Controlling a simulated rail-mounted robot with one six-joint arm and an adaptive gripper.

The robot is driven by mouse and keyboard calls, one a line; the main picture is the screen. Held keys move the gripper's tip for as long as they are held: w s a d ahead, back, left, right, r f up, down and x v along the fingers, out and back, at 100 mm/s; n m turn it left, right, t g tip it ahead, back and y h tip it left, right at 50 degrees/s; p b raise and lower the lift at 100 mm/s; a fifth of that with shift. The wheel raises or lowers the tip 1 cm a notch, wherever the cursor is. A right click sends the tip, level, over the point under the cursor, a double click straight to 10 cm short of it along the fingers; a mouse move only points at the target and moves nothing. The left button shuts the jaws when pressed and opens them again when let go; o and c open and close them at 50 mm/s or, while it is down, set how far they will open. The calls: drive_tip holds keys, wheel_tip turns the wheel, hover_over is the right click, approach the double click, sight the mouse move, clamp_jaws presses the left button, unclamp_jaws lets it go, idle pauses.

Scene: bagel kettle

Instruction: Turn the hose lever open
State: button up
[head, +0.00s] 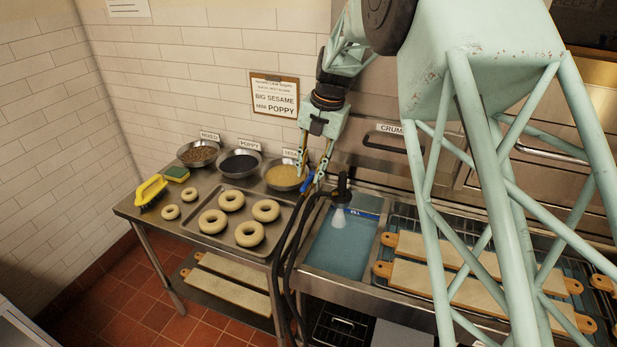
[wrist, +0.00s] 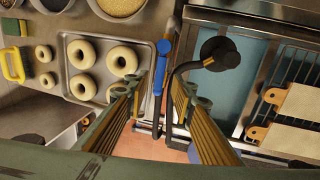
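The blue hose lever (wrist: 162,65) shows in the wrist view between the tray and the basin, running nearly straight up and down the picture. In the head view the blue lever (head: 308,181) is partly hidden by my fingers. My gripper (wrist: 158,98) is open, with one finger on each side of the lever's line; I cannot tell whether either touches it. In the head view my gripper (head: 314,172) points down at the lever. The black hose (wrist: 172,85) curves to a round black spray head (wrist: 220,52) over the basin. A pale cone shows below the spray head (head: 341,190).
A metal tray (head: 203,241) with several bagels lies left of the lever. Bowls of toppings (head: 240,164) stand behind it. The blue-water basin (head: 325,258) is on the right, beside a rack with pale boards (head: 440,283). A yellow brush (head: 150,188) lies far left.

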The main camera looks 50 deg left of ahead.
wheel_tip(320, 180, up, 9)
drive_tip(key=d, duration=0.1)
drive_tip(key=shift+w+d+f, duration=0.2)
drive_tip(key=shift+w+d, duration=0.05)
drive_tip(key=shift+w, duration=0.15)
idle(0.6)
